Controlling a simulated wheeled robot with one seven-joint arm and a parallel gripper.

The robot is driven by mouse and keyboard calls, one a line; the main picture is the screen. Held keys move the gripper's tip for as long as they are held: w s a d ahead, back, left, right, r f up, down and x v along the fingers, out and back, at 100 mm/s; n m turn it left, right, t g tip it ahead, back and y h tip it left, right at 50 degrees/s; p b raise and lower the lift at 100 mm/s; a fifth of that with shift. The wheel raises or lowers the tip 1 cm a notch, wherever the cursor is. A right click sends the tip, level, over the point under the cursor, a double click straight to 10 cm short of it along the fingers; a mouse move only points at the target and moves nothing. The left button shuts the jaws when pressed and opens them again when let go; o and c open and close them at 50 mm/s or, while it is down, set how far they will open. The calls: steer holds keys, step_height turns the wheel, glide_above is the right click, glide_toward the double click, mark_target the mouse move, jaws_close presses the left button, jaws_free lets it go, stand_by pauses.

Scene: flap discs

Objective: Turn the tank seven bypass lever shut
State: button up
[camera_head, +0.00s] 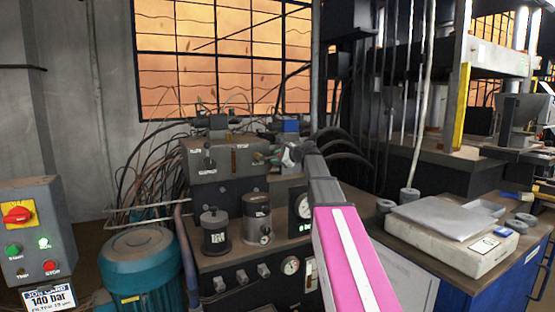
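A grey hydraulic unit stands in the middle, with a valve block (225,157) on top. A small black-knobbed lever (209,158) stands on the block's front above a white label. Two canisters stand in front: a dark one (214,238) with a white label and a grey-brown one (257,222) with a small fitting low on its side. The labels are too small to read, so I cannot tell which part is the tank seven bypass lever. My arm reaches in from the lower right; my gripper (290,157) is at the block's right end, its fingers too small to judge.
A teal motor (143,268) and a control box (33,229) with a red switch and buttons stand at left. Hoses hang behind the unit. At right, a blue cabinet bears a white box (447,245) and grey rings.

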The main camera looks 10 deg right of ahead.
jaws_close()
steer(key=shift+r, duration=0.1)
steer(key=a+r+n+h, duration=0.2)
steer(key=n+h, duration=0.1)
steer(key=s+a+r+n+t+h, duration=0.1)
steer(key=a+r+n+h, duration=0.1)
steer(key=r+n+h, duration=0.1)
steer(key=s+a+r+n+t+h, duration=0.1)
steer(key=a+r+n+h, duration=0.1)
steer(key=r+n+h, duration=0.1)
steer(key=shift+s+a+r+n, duration=0.1)
steer(key=shift+a+r+n, duration=0.15)
steer(key=shift+n, duration=0.25)
steer(key=shift+s+a+n+h, duration=0.15)
steer(key=shift+a+n+h, duration=0.25)
steer(key=shift+a+n, duration=0.1)
stand_by(0.3)
